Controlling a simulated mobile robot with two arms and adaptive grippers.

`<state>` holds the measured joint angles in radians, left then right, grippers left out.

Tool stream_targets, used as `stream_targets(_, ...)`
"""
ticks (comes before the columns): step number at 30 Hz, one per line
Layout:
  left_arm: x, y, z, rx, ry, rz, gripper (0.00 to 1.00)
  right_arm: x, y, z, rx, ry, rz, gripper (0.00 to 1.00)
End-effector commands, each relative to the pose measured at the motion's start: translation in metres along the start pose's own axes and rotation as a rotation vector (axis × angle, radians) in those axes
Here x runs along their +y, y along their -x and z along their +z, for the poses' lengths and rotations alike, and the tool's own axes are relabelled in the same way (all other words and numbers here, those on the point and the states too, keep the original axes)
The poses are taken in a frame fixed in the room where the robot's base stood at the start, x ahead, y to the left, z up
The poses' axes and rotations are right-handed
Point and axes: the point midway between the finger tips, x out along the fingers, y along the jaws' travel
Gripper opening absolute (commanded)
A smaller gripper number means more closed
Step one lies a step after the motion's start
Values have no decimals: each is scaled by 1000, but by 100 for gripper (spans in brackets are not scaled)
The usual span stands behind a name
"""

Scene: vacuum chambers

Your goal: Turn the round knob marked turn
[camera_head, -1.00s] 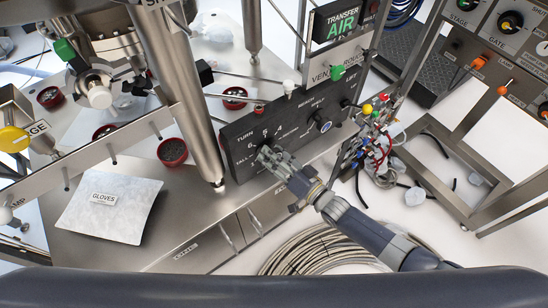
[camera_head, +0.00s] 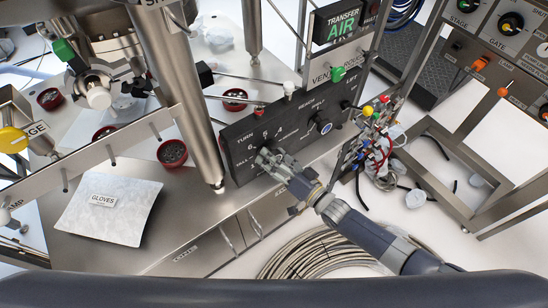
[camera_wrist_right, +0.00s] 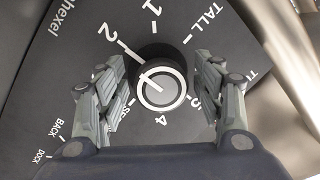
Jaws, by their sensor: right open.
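The round knob (camera_wrist_right: 160,82) is dark with a pale grey face, on a black panel (camera_head: 230,132) marked TURN. In the right wrist view its white pointer line slants up-left towards the 2; numbers ring it. My right gripper (camera_head: 262,158) is at the panel in the head view and hides part of the knob area. In the right wrist view the fingers of my right gripper (camera_wrist_right: 160,95) are spread, one on each side of the knob, with a gap on both sides. My left gripper is not in view.
A second knob with a blue centre (camera_head: 325,127) sits further right on the panel. Cables with coloured plugs (camera_head: 376,130) hang right of my right arm. A steel column (camera_head: 190,90) stands left of the panel. A GLOVES packet (camera_head: 108,210) lies on the steel top.

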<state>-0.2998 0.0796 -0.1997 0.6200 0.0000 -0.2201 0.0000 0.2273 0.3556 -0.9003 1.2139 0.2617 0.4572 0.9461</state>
Motion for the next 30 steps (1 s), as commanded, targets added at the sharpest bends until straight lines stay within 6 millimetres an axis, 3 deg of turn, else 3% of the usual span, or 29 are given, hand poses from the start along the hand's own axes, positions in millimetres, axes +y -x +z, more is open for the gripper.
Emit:
stream_targets(5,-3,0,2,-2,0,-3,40,0,4,0,0,0,0,62)
stream_targets(8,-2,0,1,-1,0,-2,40,1,16,0,-1,0,2,62)
stream_targets(21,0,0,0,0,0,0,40,0,102,1,-2,0,1,62)
stream_targets(30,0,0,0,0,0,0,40,0,120,0,1,0,-1,62)
